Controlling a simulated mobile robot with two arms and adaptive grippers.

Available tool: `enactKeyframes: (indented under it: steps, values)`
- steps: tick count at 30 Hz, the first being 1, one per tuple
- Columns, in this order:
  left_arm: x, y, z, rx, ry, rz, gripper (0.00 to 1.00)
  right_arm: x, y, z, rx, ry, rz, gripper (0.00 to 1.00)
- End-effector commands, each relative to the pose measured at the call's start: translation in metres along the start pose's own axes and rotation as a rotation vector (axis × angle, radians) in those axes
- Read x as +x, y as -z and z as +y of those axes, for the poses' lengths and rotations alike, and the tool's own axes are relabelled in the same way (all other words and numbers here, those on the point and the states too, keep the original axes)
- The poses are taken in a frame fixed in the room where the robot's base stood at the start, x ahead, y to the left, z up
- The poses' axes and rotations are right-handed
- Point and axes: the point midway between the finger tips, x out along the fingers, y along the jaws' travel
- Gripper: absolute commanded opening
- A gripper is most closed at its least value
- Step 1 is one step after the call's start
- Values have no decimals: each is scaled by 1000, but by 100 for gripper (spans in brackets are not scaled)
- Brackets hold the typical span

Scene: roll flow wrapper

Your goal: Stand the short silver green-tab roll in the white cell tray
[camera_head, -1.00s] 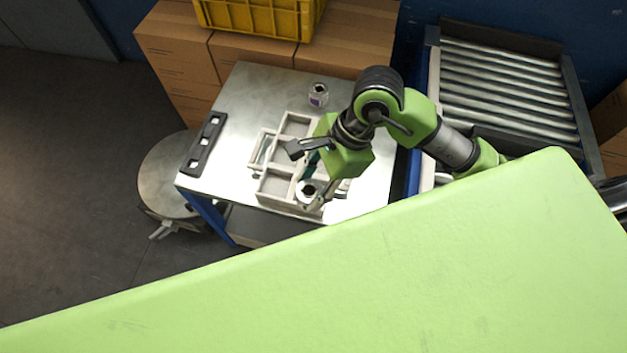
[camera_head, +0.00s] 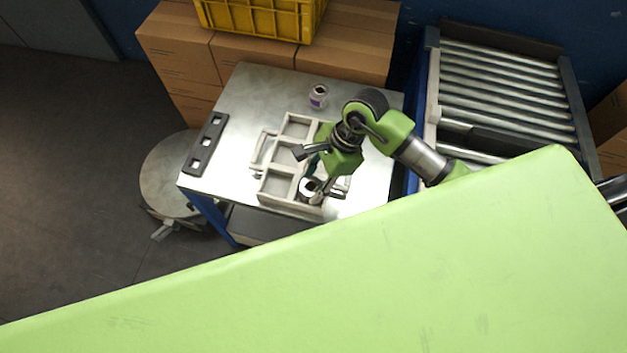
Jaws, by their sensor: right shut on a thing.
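The white cell tray (camera_head: 288,206) lies on the metal table, with several open square cells. A short silver roll (camera_head: 308,186) with a dark core stands upright at the tray's near right cell. I cannot tell whether it rests on the cell floor, and no green tab can be made out. My right gripper (camera_head: 321,192) reaches down from the upper right, fingers at the roll's right side, shut on it. The fingertips are small and partly hidden. My left gripper is not in view.
A roll with a purple label (camera_head: 318,97) stands on the table (camera_head: 250,95) behind the tray. A black holder with square holes (camera_head: 206,143) lies at the left edge. Cardboard boxes (camera_head: 175,55), a yellow crate (camera_head: 262,16) and a roller conveyor (camera_head: 505,85) stand beyond.

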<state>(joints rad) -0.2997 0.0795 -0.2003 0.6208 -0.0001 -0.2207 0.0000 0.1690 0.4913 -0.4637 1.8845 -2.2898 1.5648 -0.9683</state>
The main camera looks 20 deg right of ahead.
Motion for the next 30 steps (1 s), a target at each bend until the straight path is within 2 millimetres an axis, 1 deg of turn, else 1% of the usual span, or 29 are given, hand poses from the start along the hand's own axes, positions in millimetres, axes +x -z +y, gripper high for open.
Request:
enactKeyframes:
  steps: [3,4,5,6,15,18,19,23,30]
  values:
    - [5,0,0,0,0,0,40,4,2,0,-1,0,0,13]
    - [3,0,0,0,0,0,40,2,1,0,0,0,0,45]
    - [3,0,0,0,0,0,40,2,1,0,0,0,0,53]
    - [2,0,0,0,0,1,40,2,1,0,0,0,0,54]
    - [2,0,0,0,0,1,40,1,0,0,0,0,0,54]
    - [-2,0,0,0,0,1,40,-3,-1,0,0,0,-1,54]
    - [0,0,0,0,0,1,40,-5,0,-1,-1,2,1,54]
    - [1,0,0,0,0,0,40,-28,1,-2,-3,5,3,54]
    - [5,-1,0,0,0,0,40,-80,1,-2,-3,5,3,54]
